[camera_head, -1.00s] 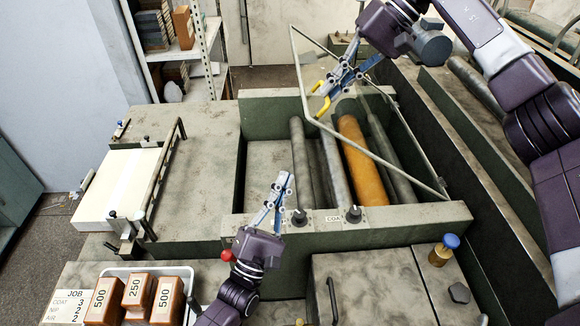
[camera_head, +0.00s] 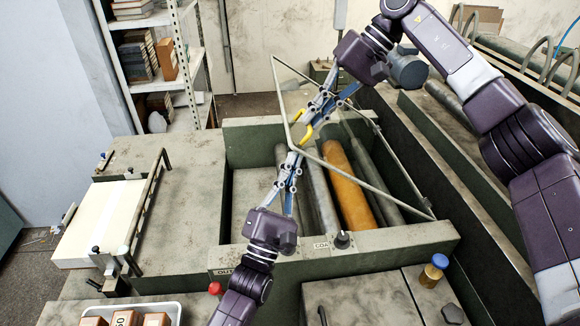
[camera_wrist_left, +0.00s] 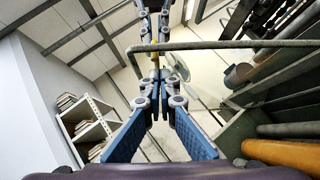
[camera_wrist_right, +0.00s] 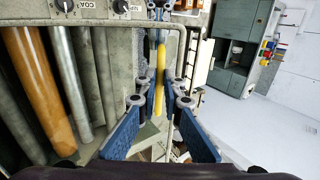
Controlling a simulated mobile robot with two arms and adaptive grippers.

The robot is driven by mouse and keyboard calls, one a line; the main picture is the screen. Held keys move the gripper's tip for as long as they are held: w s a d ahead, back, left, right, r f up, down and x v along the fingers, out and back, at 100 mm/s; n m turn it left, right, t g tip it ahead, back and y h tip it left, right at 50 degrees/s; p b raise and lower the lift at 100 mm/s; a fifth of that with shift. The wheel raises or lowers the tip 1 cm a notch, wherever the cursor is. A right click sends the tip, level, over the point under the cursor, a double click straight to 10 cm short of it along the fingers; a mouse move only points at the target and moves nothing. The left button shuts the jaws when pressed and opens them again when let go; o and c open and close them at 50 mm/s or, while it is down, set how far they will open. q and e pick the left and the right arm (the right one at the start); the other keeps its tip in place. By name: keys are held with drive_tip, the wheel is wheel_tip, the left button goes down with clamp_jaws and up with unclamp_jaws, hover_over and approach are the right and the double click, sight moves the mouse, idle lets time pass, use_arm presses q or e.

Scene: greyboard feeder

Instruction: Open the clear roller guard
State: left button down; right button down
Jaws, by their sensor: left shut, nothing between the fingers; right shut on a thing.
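The clear roller guard (camera_head: 352,179) is a thin metal frame with a see-through panel. It stands tilted up above the rollers, raised off the machine's top. Its bar also shows in the right wrist view (camera_wrist_right: 100,22) and the left wrist view (camera_wrist_left: 230,44). My right gripper (camera_head: 307,122) is shut on the guard's yellow handle (camera_head: 306,134), which also shows in the right wrist view (camera_wrist_right: 160,78). My left gripper (camera_head: 295,158) is shut and empty, close to the guard's near-left corner. I cannot tell whether it touches the bar.
Under the guard lie an orange roller (camera_head: 347,187) and grey rollers. Black knobs (camera_head: 342,239) stand on the front rail. A paper stack (camera_head: 98,222) lies at the left, and a white tray (camera_head: 172,310) with brown blocks at the front. A shelf (camera_head: 180,85) stands behind.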

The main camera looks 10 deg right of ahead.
sight(302, 151)
use_arm(q)
drive_tip(key=shift+s+d+r+m+g+h, duration=0.15)
drive_tip(key=shift+d+r+m+h, duration=0.15)
drive_tip(key=shift+r, duration=0.35)
drive_tip(key=shift+d+r+m+g+h, duration=0.1)
drive_tip(key=shift+d+r+m+g, duration=0.1)
drive_tip(key=shift+d+r, duration=0.3)
use_arm(e)
drive_tip(key=shift+s, duration=0.1)
use_arm(q)
drive_tip(key=shift+s+d+r, duration=0.15)
drive_tip(key=shift+r, duration=0.4)
use_arm(e)
drive_tip(key=shift+s+a, duration=0.15)
drive_tip(key=shift+a, duration=0.05)
drive_tip(key=shift+f, duration=0.15)
drive_tip(key=c, duration=2.3)
unclamp_jaws()
use_arm(q)
drive_tip(key=shift+f, duration=0.1)
use_arm(e)
drive_tip(key=shift+o, duration=1.1)
drive_tip(key=shift+w, duration=0.2)
use_arm(q)
drive_tip(key=shift+w+f, duration=0.1)
drive_tip(key=shift+w, duration=0.1)
use_arm(e)
drive_tip(key=shift+d, duration=0.1)
use_arm(q)
drive_tip(key=shift+f, duration=0.1)
